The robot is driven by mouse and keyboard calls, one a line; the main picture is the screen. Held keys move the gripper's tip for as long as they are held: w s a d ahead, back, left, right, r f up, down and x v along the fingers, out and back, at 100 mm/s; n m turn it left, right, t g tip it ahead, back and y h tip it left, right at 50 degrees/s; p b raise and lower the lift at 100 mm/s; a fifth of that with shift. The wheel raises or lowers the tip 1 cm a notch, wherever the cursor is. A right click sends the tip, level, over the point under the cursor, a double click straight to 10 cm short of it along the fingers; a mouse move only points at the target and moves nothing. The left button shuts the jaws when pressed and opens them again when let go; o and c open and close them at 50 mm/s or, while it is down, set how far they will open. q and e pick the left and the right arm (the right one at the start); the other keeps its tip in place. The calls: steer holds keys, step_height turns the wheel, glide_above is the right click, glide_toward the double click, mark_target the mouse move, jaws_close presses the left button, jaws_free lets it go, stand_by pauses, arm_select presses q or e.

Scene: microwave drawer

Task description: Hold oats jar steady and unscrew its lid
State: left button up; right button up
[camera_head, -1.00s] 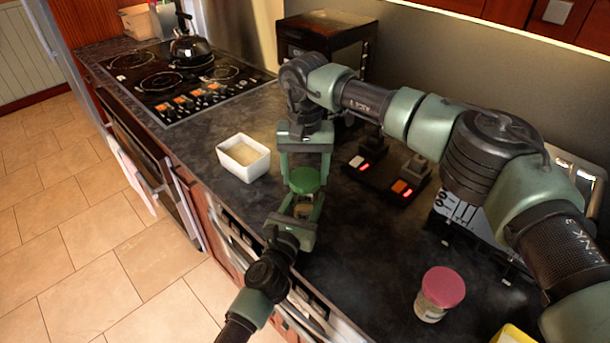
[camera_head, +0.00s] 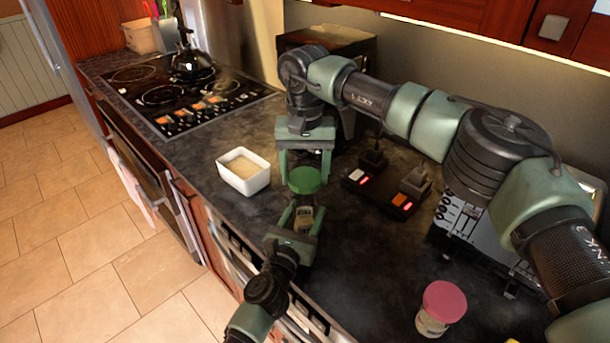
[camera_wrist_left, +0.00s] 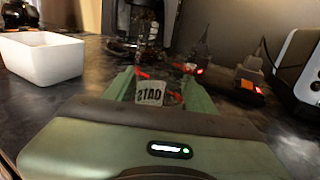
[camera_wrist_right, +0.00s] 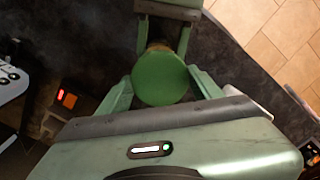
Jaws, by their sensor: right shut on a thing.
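The oats jar (camera_head: 303,218) is between the fingers of my left gripper (camera_head: 305,212). Its OATS label (camera_wrist_left: 150,93) shows in the left wrist view between those fingers. I cannot tell whether they press on the glass. My right gripper (camera_head: 306,170) comes from above and is shut on the green lid (camera_head: 305,180). In the right wrist view the round lid (camera_wrist_right: 160,78) sits between my right fingers and hides most of the jar. I cannot tell whether the lid is still seated on the jar.
A white square bowl (camera_head: 243,170) stands to the left on the dark counter. A switch panel (camera_head: 380,190) with red lights lies to the right, and a jar with a pink lid (camera_head: 444,302) stands front right. The stove (camera_head: 180,92) is far left. The counter edge is close below my grippers.

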arm_select(q)
steer(key=o, duration=0.3)
steer(key=shift+s, duration=0.1)
